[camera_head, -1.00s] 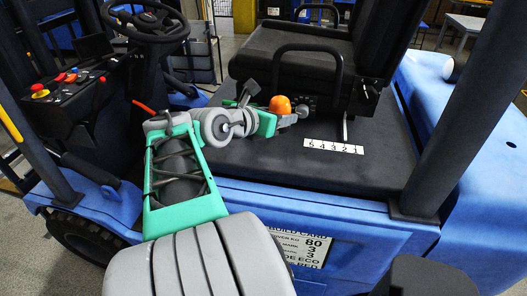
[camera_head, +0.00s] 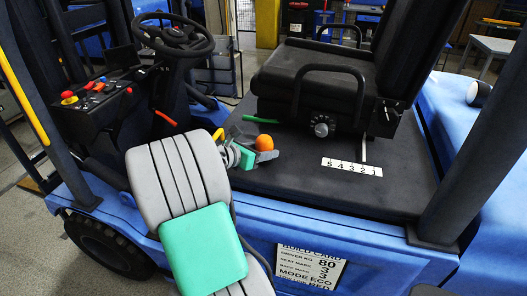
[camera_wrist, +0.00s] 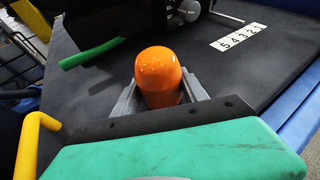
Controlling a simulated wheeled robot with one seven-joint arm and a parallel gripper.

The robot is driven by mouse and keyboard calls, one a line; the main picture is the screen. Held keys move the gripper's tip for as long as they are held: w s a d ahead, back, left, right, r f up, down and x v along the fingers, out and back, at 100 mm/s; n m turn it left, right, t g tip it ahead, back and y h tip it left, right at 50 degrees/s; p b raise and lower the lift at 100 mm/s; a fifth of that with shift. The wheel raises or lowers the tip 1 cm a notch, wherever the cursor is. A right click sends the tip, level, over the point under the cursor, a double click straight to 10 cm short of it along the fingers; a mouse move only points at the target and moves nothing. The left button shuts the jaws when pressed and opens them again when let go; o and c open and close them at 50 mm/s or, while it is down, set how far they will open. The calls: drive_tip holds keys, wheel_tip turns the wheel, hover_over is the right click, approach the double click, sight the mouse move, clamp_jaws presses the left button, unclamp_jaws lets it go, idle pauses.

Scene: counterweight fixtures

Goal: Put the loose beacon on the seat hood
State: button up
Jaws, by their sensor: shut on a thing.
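The loose beacon is an orange rounded cylinder (camera_head: 265,142). It also shows upright in the wrist view (camera_wrist: 158,72). My gripper (camera_head: 259,156) is shut on it, with grey fingers on both sides of its lower part in the wrist view (camera_wrist: 161,98). The seat hood is the flat black deck (camera_head: 295,184) below and in front of the seat; it fills much of the wrist view (camera_wrist: 262,60). The beacon is over the left part of the hood. Its base is hidden by my gripper, so I cannot tell whether it touches the hood.
The black seat (camera_head: 310,80) with its armrest loops and side knob (camera_head: 322,126) stands behind. A number strip (camera_head: 352,167) lies on the hood to the right. A green lever (camera_wrist: 92,52) and a yellow lever (camera_wrist: 38,140) are close by on the left. The hood's front-right area is clear.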

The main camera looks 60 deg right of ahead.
drive_tip(key=shift+f, duration=0.25)
drive_tip(key=o, duration=1.5)
drive_tip(key=shift+f, duration=0.1)
drive_tip(key=v, duration=1.2)
drive_tip(key=w+a+f+m+t+y, duration=0.3)
drive_tip(key=w+a+m, duration=0.15)
drive_tip(key=a, duration=0.25)
drive_tip(key=w+a+f+m+t+y, duration=0.25)
drive_tip(key=w+a+t, duration=0.2)
drive_tip(key=a, duration=0.35)
drive_tip(key=s+a+m+y, duration=0.1)
drive_tip(key=a+m+y, duration=0.1)
drive_tip(key=a, duration=0.6)
drive_tip(key=s+a+m+y, duration=0.1)
drive_tip(key=a+m+y, duration=0.1)
drive_tip(key=a, duration=0.6)
drive_tip(key=s+a+f+m+y, duration=0.1)
drive_tip(key=a+m+y, duration=0.2)
drive_tip(key=a, duration=0.5)
drive_tip(key=shift+m+t, duration=0.35)
drive_tip(key=shift+m, duration=0.05)
